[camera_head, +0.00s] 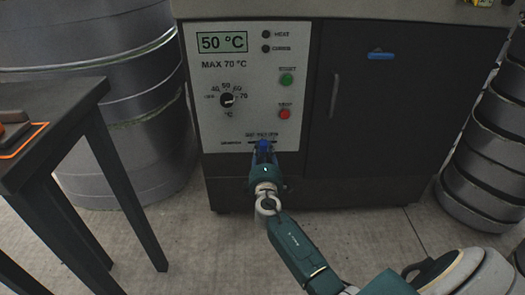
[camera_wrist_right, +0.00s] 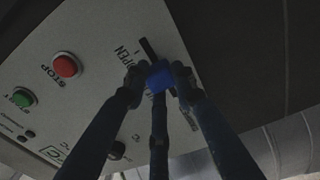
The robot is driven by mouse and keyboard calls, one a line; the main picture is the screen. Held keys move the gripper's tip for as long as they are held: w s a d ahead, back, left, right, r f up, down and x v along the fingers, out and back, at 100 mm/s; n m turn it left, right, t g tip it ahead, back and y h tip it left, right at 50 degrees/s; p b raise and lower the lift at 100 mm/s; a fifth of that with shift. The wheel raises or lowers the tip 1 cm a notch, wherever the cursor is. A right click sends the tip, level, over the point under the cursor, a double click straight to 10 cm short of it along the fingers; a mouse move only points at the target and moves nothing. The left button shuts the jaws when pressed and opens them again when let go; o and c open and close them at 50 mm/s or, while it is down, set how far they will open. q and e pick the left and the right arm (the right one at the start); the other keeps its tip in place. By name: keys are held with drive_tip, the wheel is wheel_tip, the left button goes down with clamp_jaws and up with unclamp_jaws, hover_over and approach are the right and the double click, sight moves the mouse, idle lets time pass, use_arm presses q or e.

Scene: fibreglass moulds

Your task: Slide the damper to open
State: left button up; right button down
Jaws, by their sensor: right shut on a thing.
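The damper is a blue knob (camera_head: 264,145) on a dark slot low on the grey control panel (camera_head: 212,115) of the oven. In the right wrist view the blue knob (camera_wrist_right: 160,77) sits partway along the slot, with dark slot showing on both sides. The printed word OPEN is near the upper end of the slot in that view. My right gripper (camera_head: 264,151) is shut on the knob, one finger on each side, as the right wrist view (camera_wrist_right: 161,80) also shows. The gripper partly hides the scale print. My left gripper is not in view.
A green button (camera_head: 286,79), a red button (camera_head: 284,114) and a black dial (camera_head: 227,99) are above the slot. The dark oven door (camera_head: 385,120) is to the right. A dark table (camera_head: 60,120) stands at the left; stacked round moulds (camera_head: 485,160) stand at the right.

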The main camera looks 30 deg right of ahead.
drive_tip(key=s+d, duration=0.2)
drive_tip(key=d, duration=0.1)
drive_tip(key=shift+s+d, duration=0.1)
drive_tip(key=shift+d, duration=0.15)
drive_tip(key=c, duration=1.4)
unclamp_jaws()
drive_tip(key=shift+d, duration=0.1)
drive_tip(key=shift+s, duration=0.1)
drive_tip(key=shift+s+a+f, duration=0.1)
drive_tip(key=shift+s+a, duration=0.15)
drive_tip(key=v, duration=1.1)
